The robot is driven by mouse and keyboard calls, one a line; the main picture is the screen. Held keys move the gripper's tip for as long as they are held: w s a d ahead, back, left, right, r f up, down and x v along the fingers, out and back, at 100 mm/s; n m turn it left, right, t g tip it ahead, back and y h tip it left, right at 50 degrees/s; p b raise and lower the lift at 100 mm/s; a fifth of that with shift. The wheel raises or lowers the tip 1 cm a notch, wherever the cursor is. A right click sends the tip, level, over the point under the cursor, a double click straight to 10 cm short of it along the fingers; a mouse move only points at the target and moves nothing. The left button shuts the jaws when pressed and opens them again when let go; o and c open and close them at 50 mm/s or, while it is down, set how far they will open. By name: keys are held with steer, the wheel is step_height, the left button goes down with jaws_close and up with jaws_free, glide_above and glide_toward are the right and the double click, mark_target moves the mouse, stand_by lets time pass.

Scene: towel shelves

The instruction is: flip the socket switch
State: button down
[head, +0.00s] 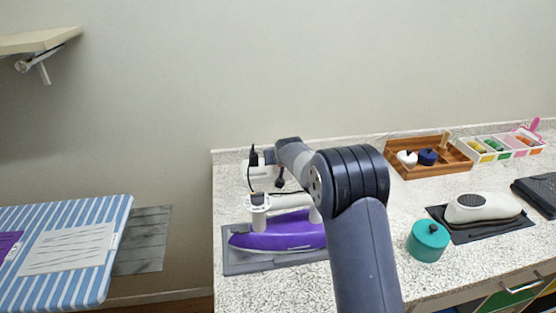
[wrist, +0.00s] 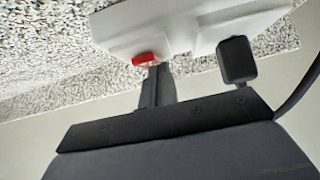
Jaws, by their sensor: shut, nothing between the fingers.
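The white socket box (wrist: 195,25) spans the top of the wrist view, with a red switch (wrist: 146,60) on its near face and a black plug (wrist: 236,60) to the right of it. My gripper (wrist: 158,70) is shut and empty. Its fingertips are right beside the red switch; I cannot tell whether they touch it. In the head view the white socket box (head: 252,172) stands at the back of the counter by the wall, partly hidden by my arm. The switch cannot be made out there.
A purple iron (head: 285,233) on a grey mat lies in front of the socket, with a dark cord near it. A teal pot (head: 428,241), a wooden tray (head: 440,160) and a white device (head: 480,208) stand to the right. A striped ironing board (head: 65,240) is at left.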

steer(key=shift+s+f, duration=0.15)
steer(key=shift+s, duration=0.1)
steer(key=b+v, duration=0.2)
steer(key=v, duration=0.8)
steer(key=shift+r, duration=0.45)
steer(key=shift+s+d, duration=0.1)
steer(key=r+p, duration=0.1)
steer(key=w+d+r, duration=0.1)
steer(key=r+p, duration=0.1)
steer(key=shift+w+d+r+t+p, duration=0.15)
steer(key=shift+r+t+p, duration=0.05)
steer(key=shift+t+p, duration=0.1)
steer(key=shift+w+f, duration=0.1)
steer(key=shift+w, duration=0.05)
